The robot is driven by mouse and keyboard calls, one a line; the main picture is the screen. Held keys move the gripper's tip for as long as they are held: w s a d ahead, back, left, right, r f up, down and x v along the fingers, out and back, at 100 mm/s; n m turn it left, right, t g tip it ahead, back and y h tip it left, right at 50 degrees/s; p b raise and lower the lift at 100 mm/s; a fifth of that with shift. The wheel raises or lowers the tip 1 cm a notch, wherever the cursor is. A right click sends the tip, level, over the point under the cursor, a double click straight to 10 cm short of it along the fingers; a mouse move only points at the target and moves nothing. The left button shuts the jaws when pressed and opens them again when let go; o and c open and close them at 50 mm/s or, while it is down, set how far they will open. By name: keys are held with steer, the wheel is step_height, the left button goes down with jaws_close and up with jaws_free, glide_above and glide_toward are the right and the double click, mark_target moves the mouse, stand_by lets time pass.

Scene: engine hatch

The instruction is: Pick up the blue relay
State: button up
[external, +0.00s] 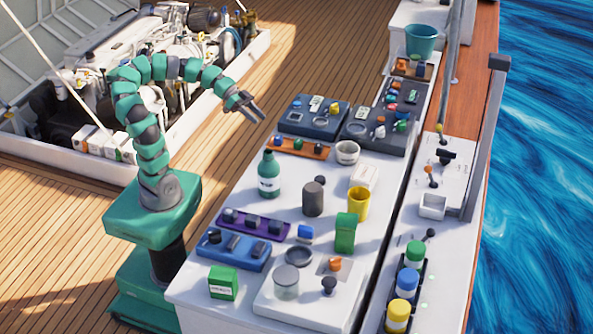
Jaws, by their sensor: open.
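A small blue block with a pale lower part (305,233), which looks like the blue relay, sits on the white bench top (278,212). It stands right of the purple strip and behind a dark round dish. My gripper (262,111) is open and empty. It is raised in the air near the far left end of the bench, well away from the blue block. Nothing hides the block.
Near the block are the purple strip (254,223), a dark round dish (299,256), a green canister (345,233) and a grey cylinder (313,199). A green bottle (269,174) and a yellow cup (358,203) stand farther back. A blue tray (220,256) lies front left.

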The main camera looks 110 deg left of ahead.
mark_target(277, 135)
steer(key=x, duration=0.5)
steer(key=shift+w+d+f, duration=0.1)
steer(key=shift+b+x, duration=0.85)
steer(key=shift+x, duration=1.8)
steer(key=shift+d, duration=0.15)
steer(key=c, duration=0.8)
